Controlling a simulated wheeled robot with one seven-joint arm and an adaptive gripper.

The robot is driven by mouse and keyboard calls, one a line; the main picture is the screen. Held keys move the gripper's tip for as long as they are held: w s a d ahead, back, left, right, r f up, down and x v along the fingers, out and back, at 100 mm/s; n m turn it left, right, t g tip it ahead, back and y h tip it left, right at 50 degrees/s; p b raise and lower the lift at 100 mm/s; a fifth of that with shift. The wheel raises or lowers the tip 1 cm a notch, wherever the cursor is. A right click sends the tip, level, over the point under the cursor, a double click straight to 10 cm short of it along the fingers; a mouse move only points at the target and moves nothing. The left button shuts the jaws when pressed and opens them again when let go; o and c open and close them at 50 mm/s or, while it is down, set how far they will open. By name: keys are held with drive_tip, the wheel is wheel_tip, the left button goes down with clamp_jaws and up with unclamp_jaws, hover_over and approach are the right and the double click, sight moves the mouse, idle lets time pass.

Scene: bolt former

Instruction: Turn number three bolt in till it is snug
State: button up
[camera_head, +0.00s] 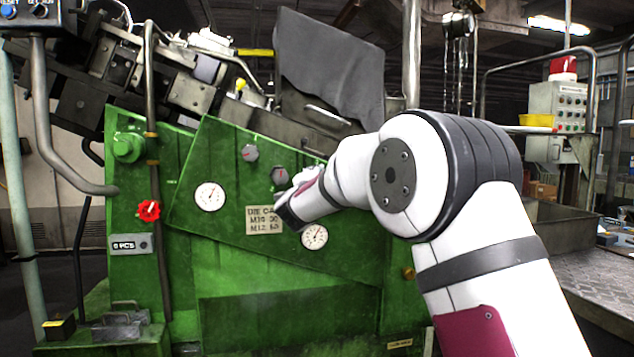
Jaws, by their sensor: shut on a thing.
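The green machine's sloping panel (232,222) faces me. Two grey round heads with red marks show on it, an upper left one (250,152) and a lower right one (279,175), in a line slanting down to the right. My gripper (284,212) is at the panel, just below the second head and left of the lower gauge. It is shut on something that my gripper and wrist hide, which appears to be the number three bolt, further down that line. The fingertips are small and dark, and I cannot see the bolt or how far in it sits.
A white gauge (210,197) and a second gauge (315,237) flank a lettered plate (260,220). A red handwheel (149,211) and pipes stand at left. A control box (560,108) and metal table (610,280) are at right.

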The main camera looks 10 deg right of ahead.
idle(0.5)
drive_tip(key=o, duration=1.2)
drive_tip(key=shift+c, duration=0.2)
drive_tip(key=v, duration=1.2)
drive_tip(key=shift+r, duration=0.1)
